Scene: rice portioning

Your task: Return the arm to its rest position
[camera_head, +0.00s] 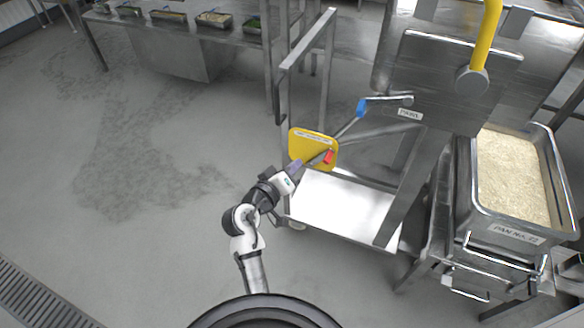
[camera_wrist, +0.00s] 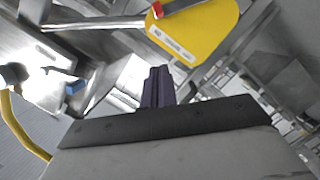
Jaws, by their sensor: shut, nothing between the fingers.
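My gripper (camera_head: 298,168) is at the end of my arm, which reaches up from the bottom middle of the head view. Its fingers are together with nothing between them. They point toward a yellow plate (camera_head: 306,145) with a label; in the head view the fingertips overlap its lower part, and I cannot tell if they touch it. In the wrist view the closed fingers (camera_wrist: 157,86) show in the middle, with the yellow plate (camera_wrist: 195,30) above and to the right. A red block (camera_head: 328,157) shows at the plate's right edge; it also shows in the wrist view (camera_wrist: 172,8).
A steel cart (camera_head: 335,205) with a tall frame stands just beyond my gripper. A lever with a blue end (camera_head: 361,108) is above the plate. A steel pan (camera_head: 510,233) of rice is at right. A counter with small food pans (camera_head: 215,20) is behind. Open floor lies left.

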